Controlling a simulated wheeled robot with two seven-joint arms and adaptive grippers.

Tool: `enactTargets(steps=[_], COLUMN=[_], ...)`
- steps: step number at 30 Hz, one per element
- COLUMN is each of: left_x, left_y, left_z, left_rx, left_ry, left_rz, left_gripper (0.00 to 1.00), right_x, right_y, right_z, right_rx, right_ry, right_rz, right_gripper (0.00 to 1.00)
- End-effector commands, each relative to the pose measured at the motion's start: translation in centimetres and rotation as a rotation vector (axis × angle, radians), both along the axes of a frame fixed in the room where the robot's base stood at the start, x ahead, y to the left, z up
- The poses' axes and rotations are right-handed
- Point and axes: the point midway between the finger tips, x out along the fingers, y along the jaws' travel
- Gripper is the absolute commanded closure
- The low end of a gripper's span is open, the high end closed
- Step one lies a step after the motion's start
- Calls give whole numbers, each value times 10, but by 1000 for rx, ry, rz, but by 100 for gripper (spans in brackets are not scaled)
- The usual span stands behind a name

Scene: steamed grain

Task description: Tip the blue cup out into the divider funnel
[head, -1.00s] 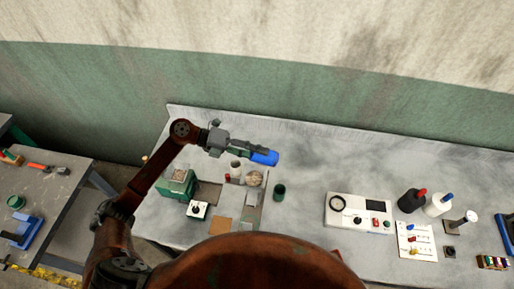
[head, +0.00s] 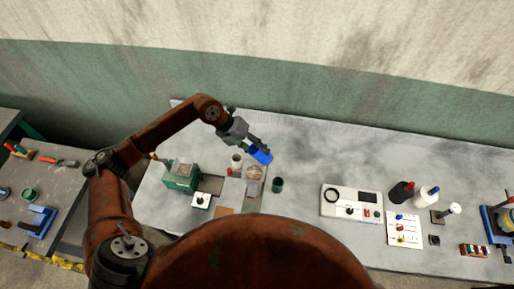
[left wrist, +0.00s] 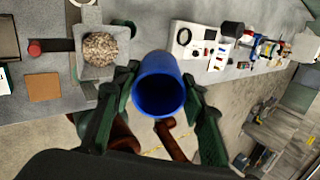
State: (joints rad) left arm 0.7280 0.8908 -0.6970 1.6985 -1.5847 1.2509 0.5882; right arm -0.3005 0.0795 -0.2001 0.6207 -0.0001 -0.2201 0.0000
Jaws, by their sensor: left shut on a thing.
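The blue cup (head: 261,156) is held in my left gripper (head: 256,148), above the back part of the grain apparatus on the table. In the left wrist view the cup (left wrist: 159,88) sits between the two green fingers, its open mouth toward the camera; its inside looks dark, with no grain visible. A grey square-topped holder (left wrist: 84,69), which looks like the divider funnel, contains a heap of pale grain (left wrist: 101,47). The heap also shows in the head view (head: 254,173), just below the cup. My right gripper is not in view.
A dark green cup (head: 277,185) stands right of the holder. A green box (head: 181,178) and a white knob box (head: 201,200) stand left. A white instrument (head: 351,203) and two bottles are further right. Bare table lies behind them.

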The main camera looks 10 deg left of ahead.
Motion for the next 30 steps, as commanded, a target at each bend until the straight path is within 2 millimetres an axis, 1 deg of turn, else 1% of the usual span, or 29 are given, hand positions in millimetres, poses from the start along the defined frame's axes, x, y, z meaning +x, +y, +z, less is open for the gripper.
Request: enactTargets(steps=[5,18,21,24,30], left_x=[1,1,1,0,0], left_y=[-1,-2,-1,0,0], left_z=[3,11,11,11,11], left_rx=[66,518,591,619,617], left_ry=[1,39,47,52,53], left_rz=[-4,-2,0,1,0], left_gripper=[94,94,94,94,94], right_x=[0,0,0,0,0], right_y=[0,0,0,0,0], right_z=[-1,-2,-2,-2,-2], right_rx=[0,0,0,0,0], right_ry=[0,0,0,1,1], right_rz=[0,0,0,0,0], right_gripper=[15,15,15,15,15])
